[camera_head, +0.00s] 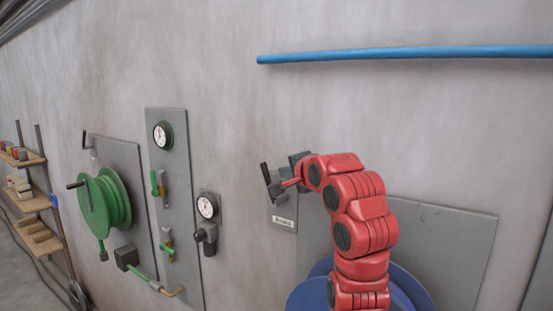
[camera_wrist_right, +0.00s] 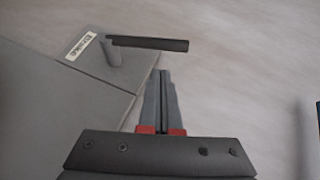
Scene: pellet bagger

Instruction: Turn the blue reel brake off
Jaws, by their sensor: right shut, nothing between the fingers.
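The blue reel (camera_head: 308,293) is low on the right of the head view, largely hidden behind my red right arm. Its brake is a black lever handle (camera_head: 265,174) on a small grey plate with a label (camera_head: 283,222), up and left of the reel. In the right wrist view the black handle (camera_wrist_right: 150,43) lies roughly level, with the label (camera_wrist_right: 80,46) to its left. My right gripper (camera_wrist_right: 162,80) is shut and empty, its tips just below the handle in that view; I cannot tell if they touch it. The gripper also shows beside the lever in the head view (camera_head: 288,183).
A green reel (camera_head: 107,202) and a panel with a gauge (camera_head: 163,135) and green-handled valves stand to the left. A second gauge (camera_head: 207,206) is nearer the lever. A blue pipe (camera_head: 400,53) runs along the wall above. Shelves (camera_head: 32,204) stand far left.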

